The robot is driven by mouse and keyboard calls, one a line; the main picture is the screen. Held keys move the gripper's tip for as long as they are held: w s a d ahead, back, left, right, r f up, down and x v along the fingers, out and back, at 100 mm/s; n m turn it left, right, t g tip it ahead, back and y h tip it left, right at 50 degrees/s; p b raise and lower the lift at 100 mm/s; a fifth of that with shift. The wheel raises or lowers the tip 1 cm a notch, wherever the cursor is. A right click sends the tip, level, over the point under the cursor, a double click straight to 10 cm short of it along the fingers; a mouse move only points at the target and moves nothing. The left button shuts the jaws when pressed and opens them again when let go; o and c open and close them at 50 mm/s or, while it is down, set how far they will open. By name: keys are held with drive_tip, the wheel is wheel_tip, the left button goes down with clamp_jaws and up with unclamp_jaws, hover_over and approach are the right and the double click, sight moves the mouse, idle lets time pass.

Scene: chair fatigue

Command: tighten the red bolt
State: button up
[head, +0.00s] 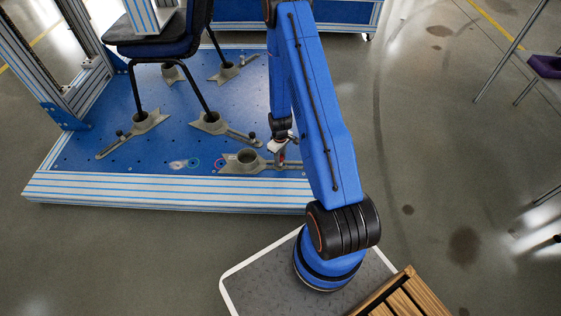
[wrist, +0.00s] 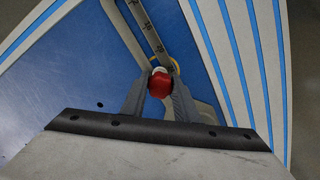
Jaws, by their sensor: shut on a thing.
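The red bolt (wrist: 160,84) is between the two grey fingers of my gripper (wrist: 159,88) in the wrist view. The fingers are shut on it from both sides. In the head view my gripper (head: 281,148) points down at the front right of the blue test platform (head: 110,150). A small bit of the red bolt (head: 282,161) shows below it. The bolt stands at the slotted arm of a grey clamp foot (head: 238,168). In the wrist view the slotted bar (wrist: 139,20) runs up from the bolt. The bolt's lower part is hidden.
A black chair (head: 152,46) stands on the platform with its legs in several clamp feet (head: 213,124). A metal frame post (head: 70,95) rises at the left. A wooden crate (head: 405,300) is at the bottom right. Grey floor (head: 440,180) to the right is open.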

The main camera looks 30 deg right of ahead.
drive_tip(key=m, duration=0.3)
drive_tip(key=shift+m, duration=0.3)
drive_tip(key=m, duration=0.4)
idle(0.5)
drive_tip(key=shift+m, duration=2)
drive_tip(key=shift+m, duration=2)
